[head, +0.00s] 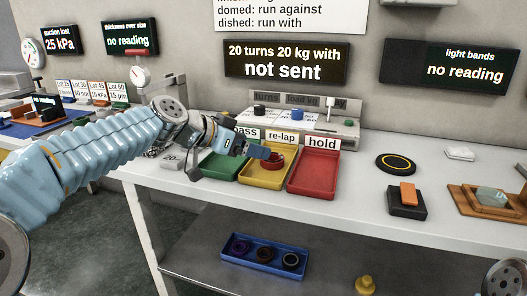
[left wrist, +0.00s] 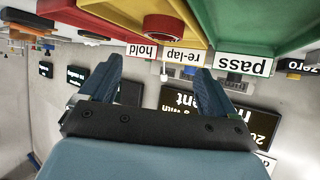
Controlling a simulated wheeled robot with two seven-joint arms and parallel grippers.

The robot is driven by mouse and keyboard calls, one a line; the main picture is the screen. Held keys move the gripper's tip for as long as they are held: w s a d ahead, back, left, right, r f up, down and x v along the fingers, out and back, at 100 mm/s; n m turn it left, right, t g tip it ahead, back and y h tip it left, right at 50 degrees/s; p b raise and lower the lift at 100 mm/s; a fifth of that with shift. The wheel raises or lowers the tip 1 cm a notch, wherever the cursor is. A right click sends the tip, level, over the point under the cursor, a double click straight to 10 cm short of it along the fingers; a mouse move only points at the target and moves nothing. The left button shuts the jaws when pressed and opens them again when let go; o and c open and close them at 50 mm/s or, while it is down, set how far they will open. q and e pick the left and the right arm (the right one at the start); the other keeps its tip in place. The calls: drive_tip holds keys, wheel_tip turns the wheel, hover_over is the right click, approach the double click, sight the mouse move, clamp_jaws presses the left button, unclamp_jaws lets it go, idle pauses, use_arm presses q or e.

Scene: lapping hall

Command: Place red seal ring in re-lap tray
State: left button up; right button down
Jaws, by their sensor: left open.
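The red seal ring (head: 274,163) is in the yellow re-lap tray (head: 262,180), toward its back; it also shows in the left wrist view (left wrist: 165,27), against the yellow tray (left wrist: 199,12). My left gripper (head: 258,150) is at the back of the trays, close to the ring, and partly covers it in the head view. In the left wrist view my left gripper (left wrist: 158,70) has its fingers spread with nothing between them, and the ring lies beyond the tips. My right gripper is not in view.
The green pass tray (head: 221,172) and red hold tray (head: 313,174) flank the yellow one. Label cards stand behind them, and a machine (head: 305,122) is further back. A black disc (head: 395,163) and an orange block (head: 408,193) lie to the right.

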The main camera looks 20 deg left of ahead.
use_arm(q)
drive_tip(key=v, duration=0.5)
drive_tip(key=shift+s+r, duration=0.1)
drive_tip(key=shift+s, duration=0.1)
